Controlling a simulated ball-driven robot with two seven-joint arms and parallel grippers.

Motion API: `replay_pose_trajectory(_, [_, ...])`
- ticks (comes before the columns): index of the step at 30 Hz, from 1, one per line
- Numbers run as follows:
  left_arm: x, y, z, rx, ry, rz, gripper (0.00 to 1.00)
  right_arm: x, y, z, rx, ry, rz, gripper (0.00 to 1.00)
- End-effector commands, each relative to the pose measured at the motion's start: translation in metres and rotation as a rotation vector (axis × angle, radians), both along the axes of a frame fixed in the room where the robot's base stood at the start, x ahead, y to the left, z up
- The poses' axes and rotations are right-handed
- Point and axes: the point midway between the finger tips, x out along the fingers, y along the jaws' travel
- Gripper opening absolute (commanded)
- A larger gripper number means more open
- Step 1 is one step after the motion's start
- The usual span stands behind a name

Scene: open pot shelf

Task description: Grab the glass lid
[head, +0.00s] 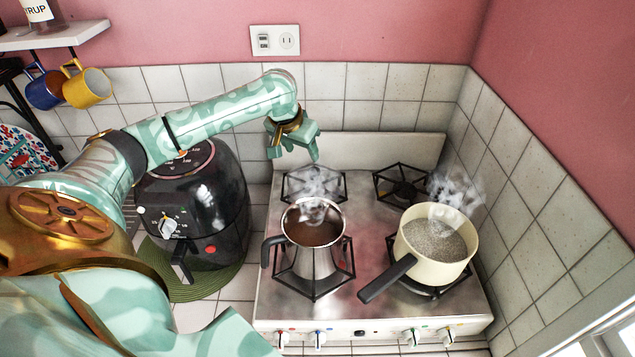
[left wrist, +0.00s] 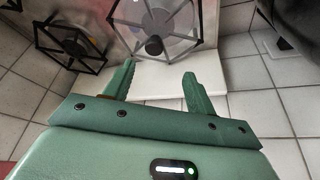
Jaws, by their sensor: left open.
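My left gripper (head: 294,156) is open and empty above the back of the stove, in front of the tiled wall. In the left wrist view its two fingers (left wrist: 158,80) are spread apart. Beyond them, what appears to be the glass lid (left wrist: 172,22), clear with a dark knob, rests on the back left burner, apart from the fingers. In the head view, that burner (head: 297,189) is partly covered by steam, and the lid is hard to make out. My right gripper is not in view.
A steaming metal pot (head: 312,262) stands on the front left burner, and a steaming cream saucepan (head: 462,262) on the front right. The back right burner (head: 402,187) is empty. A black air fryer (head: 205,205) stands left of the stove. A low panel (head: 375,152) edges the stove's back.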

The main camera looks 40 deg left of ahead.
Motion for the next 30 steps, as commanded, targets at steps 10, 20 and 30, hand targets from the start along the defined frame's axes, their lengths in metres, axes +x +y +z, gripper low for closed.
replay_pose_trajectory(10, [0.019,0.002,-0.045,-0.002,-0.001,0.0,0.56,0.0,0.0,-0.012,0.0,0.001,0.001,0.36])
replay_pose_trajectory(20, [0.036,-0.002,-0.089,0.0,-0.001,0.001,0.56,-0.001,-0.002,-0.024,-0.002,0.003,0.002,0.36])
replay_pose_trajectory(30, [0.038,-0.002,-0.09,0.002,-0.002,-0.001,0.34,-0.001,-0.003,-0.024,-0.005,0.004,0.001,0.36])
